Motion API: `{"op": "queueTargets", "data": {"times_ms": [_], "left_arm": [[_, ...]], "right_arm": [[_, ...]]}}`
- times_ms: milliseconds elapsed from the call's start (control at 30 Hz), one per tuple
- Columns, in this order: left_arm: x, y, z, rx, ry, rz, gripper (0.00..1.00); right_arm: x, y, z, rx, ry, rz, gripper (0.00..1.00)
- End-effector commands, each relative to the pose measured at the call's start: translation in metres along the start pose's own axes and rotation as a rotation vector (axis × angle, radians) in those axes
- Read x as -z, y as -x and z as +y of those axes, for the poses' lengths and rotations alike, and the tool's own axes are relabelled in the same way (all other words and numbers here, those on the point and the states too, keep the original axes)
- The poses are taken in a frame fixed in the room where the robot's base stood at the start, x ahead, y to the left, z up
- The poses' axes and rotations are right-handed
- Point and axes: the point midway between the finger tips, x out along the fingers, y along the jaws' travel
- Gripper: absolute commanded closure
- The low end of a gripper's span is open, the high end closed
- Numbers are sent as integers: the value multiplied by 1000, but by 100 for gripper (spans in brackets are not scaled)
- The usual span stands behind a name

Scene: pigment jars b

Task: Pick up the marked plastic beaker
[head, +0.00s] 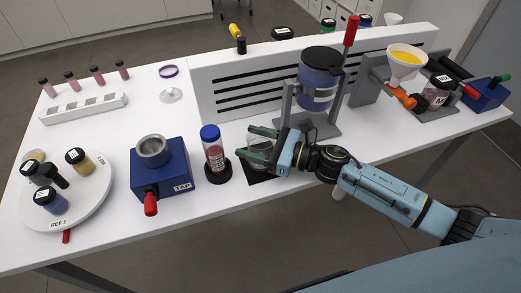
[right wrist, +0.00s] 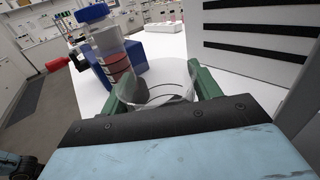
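The clear plastic beaker (head: 259,147) stands at the table's front edge, over a black square pad (head: 262,177). It shows as a see-through cup in the right wrist view (right wrist: 160,92); no mark on it can be read. My right gripper (head: 262,144) reaches in from the right, its two green fingers on either side of the beaker. In the right wrist view the beaker fills most of the gap between the fingers (right wrist: 160,85). I cannot tell whether they press on its wall.
A blue-capped bottle of red contents (head: 213,152) stands just left of the beaker, with a blue TAP unit (head: 160,178) beyond it. A stand with a blue container (head: 318,90) is behind right. A white slotted panel (head: 240,88) is behind. A round turntable (head: 88,205) holds several jars.

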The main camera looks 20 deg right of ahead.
Motion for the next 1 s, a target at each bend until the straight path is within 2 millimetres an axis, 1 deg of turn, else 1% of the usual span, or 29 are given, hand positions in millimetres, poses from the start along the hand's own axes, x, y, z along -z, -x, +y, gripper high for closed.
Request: {"op": "queueTargets", "data": {"times_ms": [33, 167, 367, 467, 567, 800, 900, 1000], "left_arm": [[0, 0, 0, 0, 0, 0, 64], [0, 0, 0, 0, 0, -1, 64], [0, 0, 0, 0, 0, -1, 64], [0, 1, 0, 0, 1, -1, 64], [0, 5, 0, 0, 1, -1, 64], [1, 16, -1, 1, 1, 0, 64], [2, 19, -1, 1, 2, 0, 64], [2, 21, -1, 1, 2, 0, 64]], "right_arm": [[0, 0, 0, 0, 0, 0, 45], [0, 0, 0, 0, 0, 0, 62], [0, 0, 0, 0, 0, 0, 62], [-6, 0, 0, -1, 2, 0, 62], [-21, 1, -1, -1, 5, 0, 62], [-71, 0, -1, -2, 7, -1, 62], [-87, 0, -2, -1, 6, 0, 62], [-96, 0, -1, -2, 3, 0, 62]]}}
